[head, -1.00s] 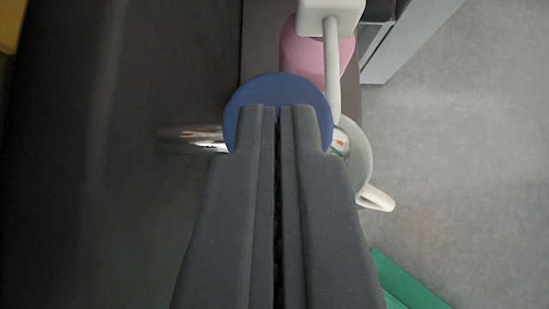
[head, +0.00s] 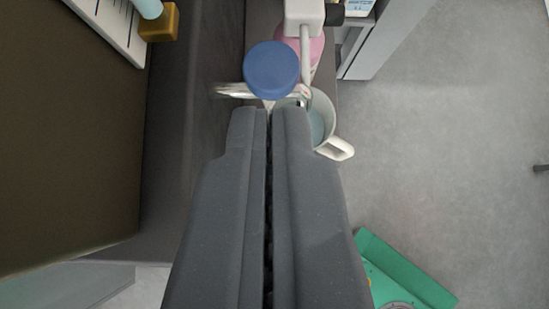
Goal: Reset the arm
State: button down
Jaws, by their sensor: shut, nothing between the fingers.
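My gripper (head: 269,112) is in the lower middle of the head view. Its two dark grey fingers lie closed together with nothing between them. Just beyond the fingertips stands a bottle with a round blue cap (head: 271,69), seen from above; the fingers hide part of what is below it. A shiny metal piece (head: 234,90) shows beside the cap on the left. A white mug (head: 334,147) with its handle out to the right stands just right of the fingertips.
A pink bottle (head: 316,50) with a white spray head (head: 303,14) stands behind the blue cap. At upper left are a white rack (head: 105,24) and a yellow-brown block (head: 160,24). A green object (head: 405,272) is at lower right. Grey floor (head: 450,150) is open at right.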

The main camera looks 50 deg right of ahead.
jog(key=shift+s+a+r, duration=0.3)
jog(key=shift+a+r, duration=0.1)
jog(key=shift+r, duration=0.05)
jog(key=s+a+r+n+t+y, duration=0.1)
jog(key=s+a+r+n+t, duration=0.15)
jog(key=r, duration=0.75)
jog(key=s+a+r+n+t+y, duration=0.2)
jog(key=a+r, duration=0.2)
jog(key=r, duration=0.5)
jog(key=s+a+r+n+t+y, duration=0.2)
jog(key=s+r, duration=0.4)
jog(key=r, duration=0.3)
jog(key=s+a+r+n+t+y, duration=0.2)
jog(key=s+r, duration=0.4)
jog(key=r, duration=0.4)
jog(key=shift+a+n+t, duration=0.45)
jog(key=shift+a+n, duration=0.1)
jog(key=shift+n, duration=0.4)
jog(key=shift+a, duration=0.1)
